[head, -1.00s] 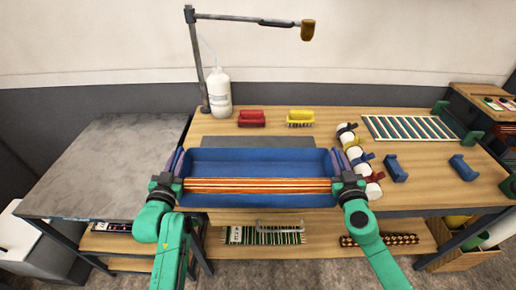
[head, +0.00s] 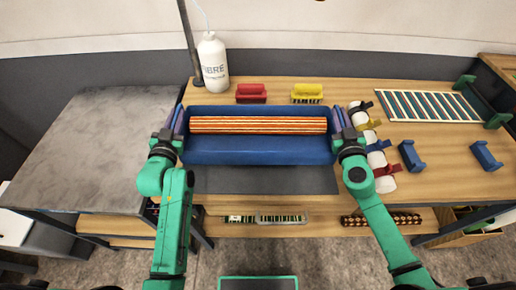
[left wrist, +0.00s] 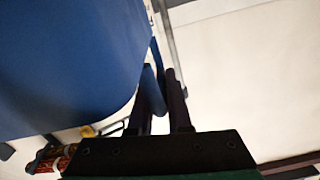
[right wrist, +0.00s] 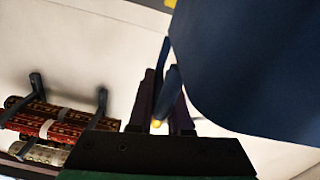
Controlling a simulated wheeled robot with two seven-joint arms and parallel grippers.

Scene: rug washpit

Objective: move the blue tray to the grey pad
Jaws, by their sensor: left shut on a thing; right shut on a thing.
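The blue tray (head: 260,152) is in the head view, with an orange-striped roll (head: 258,125) lying along its far side. My left gripper (head: 178,122) is shut on the tray's left end; the left wrist view shows its fingers (left wrist: 160,95) closed around a blue handle beside the tray wall (left wrist: 65,60). My right gripper (head: 341,120) is shut on the right end; its fingers (right wrist: 165,95) close on the other handle beside the tray wall (right wrist: 245,65). The grey pad (head: 258,181) shows in front of the tray; its far part is hidden behind the tray.
A red brush (head: 251,93), a yellow brush (head: 307,93) and a white bottle (head: 213,65) stand behind the tray. White rolls with coloured straps (head: 376,158) and blue brackets (head: 411,155) are to its right.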

